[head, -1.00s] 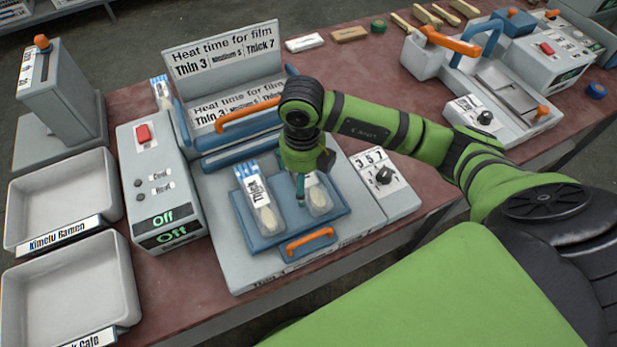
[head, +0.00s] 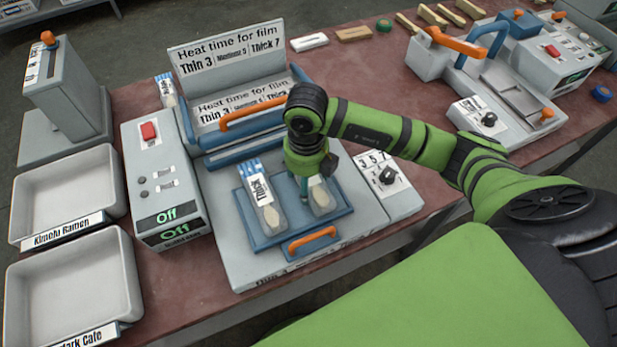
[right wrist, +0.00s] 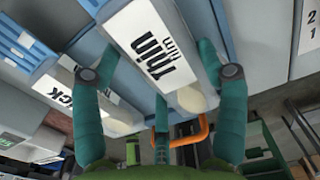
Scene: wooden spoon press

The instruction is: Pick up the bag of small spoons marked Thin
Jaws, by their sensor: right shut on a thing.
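The bag marked Thin (head: 321,199) is on the right of the blue press tray (head: 290,238), a pale spoon end showing at its near end. In the right wrist view the Thin bag (right wrist: 150,45) lies between the two teal fingers, its label readable. My right gripper (head: 304,188) comes down over it and is shut on it. I cannot tell whether the bag is clear of the tray. The bag marked Thick (head: 263,197) lies just left of it; it also shows in the right wrist view (right wrist: 75,90). My left gripper is not in view.
The open press lid (head: 235,105) with an orange handle stands behind the tray. A control box reading Off (head: 165,190) is at the left, beside a tray labelled Kimchi Ramen (head: 68,185). A dial (head: 387,176) is at the right. Another press (head: 505,85) stands at the back right.

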